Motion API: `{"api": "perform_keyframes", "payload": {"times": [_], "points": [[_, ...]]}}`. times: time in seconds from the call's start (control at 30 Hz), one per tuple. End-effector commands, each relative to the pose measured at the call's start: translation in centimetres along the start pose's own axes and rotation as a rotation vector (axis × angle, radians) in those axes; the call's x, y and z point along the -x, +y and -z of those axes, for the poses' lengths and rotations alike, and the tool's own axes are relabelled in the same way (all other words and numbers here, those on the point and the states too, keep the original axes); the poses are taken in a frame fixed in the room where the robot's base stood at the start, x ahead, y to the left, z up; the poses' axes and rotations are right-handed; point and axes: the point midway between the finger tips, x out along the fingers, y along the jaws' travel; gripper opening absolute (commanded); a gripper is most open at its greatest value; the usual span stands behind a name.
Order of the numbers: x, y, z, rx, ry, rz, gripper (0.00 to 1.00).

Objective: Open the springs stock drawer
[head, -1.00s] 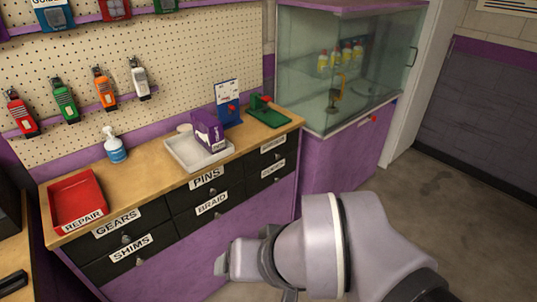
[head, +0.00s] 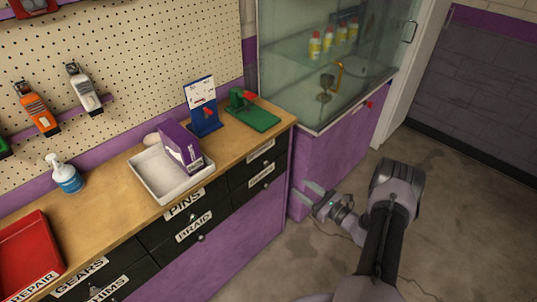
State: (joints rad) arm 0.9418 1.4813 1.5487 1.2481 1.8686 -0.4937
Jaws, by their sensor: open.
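The black drawer unit (head: 215,215) is under the wooden worktop, with drawer fronts in two rows. The right-hand column has an upper drawer (head: 250,166) and a lower drawer (head: 252,188). Both carry white labels too small to read surely, so I cannot tell which says springs. The other labels read pins, braid, gears and shims. All drawer fronts look shut, with small knobs below the labels. My gripper (head: 307,193) is open and empty, to the right of the right-hand drawers and apart from them, with its fingers toward the left.
On the worktop (head: 110,195) stand a white tray (head: 168,190) with a purple box (head: 181,147), a green tool (head: 252,113), a blue stand (head: 204,119), a spray bottle (head: 66,175) and a red tray (head: 35,250). A purple cabinet (head: 335,155) stands behind my gripper. The floor at right is clear.

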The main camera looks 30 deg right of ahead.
Motion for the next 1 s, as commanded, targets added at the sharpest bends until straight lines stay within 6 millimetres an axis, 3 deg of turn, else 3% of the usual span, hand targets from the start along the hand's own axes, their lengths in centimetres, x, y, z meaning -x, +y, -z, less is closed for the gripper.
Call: {"api": "perform_keyframes", "payload": {"times": [0.07,0.17,0.4,0.6,0.8,1.0], "points": [[-0.4,-0.2,0.5,-0.005,-0.003,0.013,0.46],[-2.5,0.0,0.6,-0.004,-0.003,0.008,0.46],[-9.9,0.0,0.7,-0.002,-0.003,0.004,0.46],[-14.8,0.0,0.6,-0.004,-0.002,0.005,0.46],[-16.9,-0.1,0.5,-0.005,0.000,0.007,0.46],[-17.2,-0.1,0.3,-0.007,0.000,0.008,0.46]]}}
